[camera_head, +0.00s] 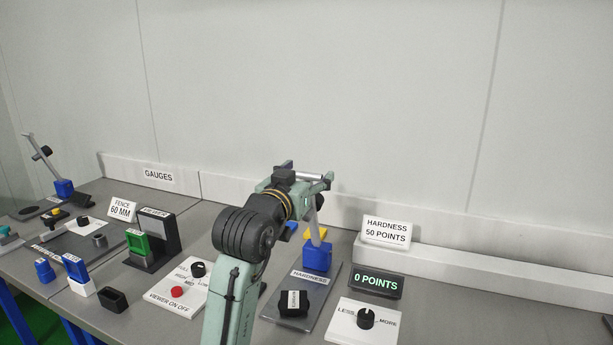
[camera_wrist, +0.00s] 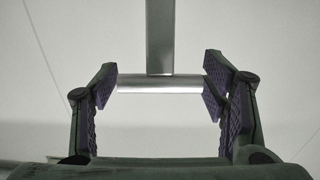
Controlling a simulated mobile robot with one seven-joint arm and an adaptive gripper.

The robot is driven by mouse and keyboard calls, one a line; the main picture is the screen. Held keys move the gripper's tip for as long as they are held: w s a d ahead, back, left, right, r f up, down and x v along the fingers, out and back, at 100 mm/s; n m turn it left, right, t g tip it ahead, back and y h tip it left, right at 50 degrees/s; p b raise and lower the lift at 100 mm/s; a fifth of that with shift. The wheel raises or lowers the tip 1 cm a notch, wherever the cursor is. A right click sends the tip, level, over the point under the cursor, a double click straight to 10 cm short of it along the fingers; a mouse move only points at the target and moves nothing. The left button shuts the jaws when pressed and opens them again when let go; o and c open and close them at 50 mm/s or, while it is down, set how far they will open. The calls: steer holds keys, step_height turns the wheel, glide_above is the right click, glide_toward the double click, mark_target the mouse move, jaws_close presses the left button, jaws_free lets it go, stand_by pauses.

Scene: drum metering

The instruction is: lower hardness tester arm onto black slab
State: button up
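The hardness tester has a blue base (camera_head: 317,257) on a grey plate, and its silver arm (camera_head: 314,230) stands raised steeply, partly hidden by my gripper. My gripper (camera_head: 309,177) is at the top of the raised arm. In the wrist view, the arm's silver crossbar (camera_wrist: 160,84) spans the gap between my widely spread fingers, with the bar's stem (camera_wrist: 160,35) above it. I cannot tell whether the fingertips touch the crossbar's ends.
A display (camera_head: 376,282) reads 0 POINTS, behind a knob panel (camera_head: 362,324) marked LESS and MORE. A sign (camera_head: 386,231) reads HARDNESS 50 POINTS. The wall is close behind.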

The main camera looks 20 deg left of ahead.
steer(key=c, duration=1.4)
steer(key=shift+f+b, duration=0.2)
steer(key=shift+b, duration=0.2)
